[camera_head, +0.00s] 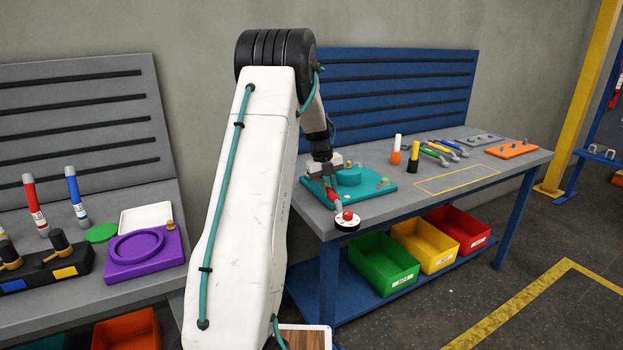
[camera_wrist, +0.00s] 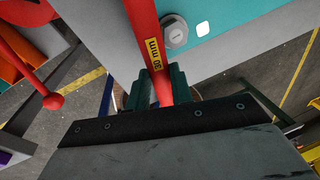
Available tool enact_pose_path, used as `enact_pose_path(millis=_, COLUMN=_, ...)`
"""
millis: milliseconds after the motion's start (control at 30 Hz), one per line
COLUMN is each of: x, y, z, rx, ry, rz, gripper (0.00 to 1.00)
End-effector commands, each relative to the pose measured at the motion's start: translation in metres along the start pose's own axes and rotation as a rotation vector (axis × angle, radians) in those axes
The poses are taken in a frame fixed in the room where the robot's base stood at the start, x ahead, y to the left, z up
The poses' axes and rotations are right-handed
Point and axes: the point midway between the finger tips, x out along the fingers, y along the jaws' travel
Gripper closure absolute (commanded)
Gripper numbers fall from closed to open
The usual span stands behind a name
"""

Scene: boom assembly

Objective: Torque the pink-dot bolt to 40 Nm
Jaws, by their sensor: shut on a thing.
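My gripper (camera_head: 324,172) is over the left part of the teal plate (camera_head: 378,189) on the grey bench. In the wrist view its dark green jaws (camera_wrist: 160,88) are shut on a red tool (camera_wrist: 147,40) with a yellow "30 mm" label. The tool's far end lies outside the wrist view. Small bolts (camera_head: 385,181) stand on the plate in the head view. I cannot make out a pink dot on any bolt.
A red button (camera_head: 347,215) sits at the bench's front edge. Upright bottles (camera_head: 396,150) and coloured-handled tools (camera_head: 436,154) lie to the right of the plate. A yellow-outlined area (camera_head: 456,179) is empty. Green, yellow and red bins (camera_head: 384,262) stand below.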

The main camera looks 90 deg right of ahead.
Motion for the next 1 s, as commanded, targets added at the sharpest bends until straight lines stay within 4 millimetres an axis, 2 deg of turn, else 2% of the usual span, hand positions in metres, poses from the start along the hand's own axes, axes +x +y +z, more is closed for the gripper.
enact_pose_path(millis=700, x=-0.038, y=-0.007, z=-0.002, rx=0.000, ry=-0.003, rz=-0.002, gripper=1.00)
enact_pose_path(millis=1000, x=-0.043, y=-0.008, z=-0.003, rx=0.000, ry=-0.002, rz=-0.001, gripper=1.00)
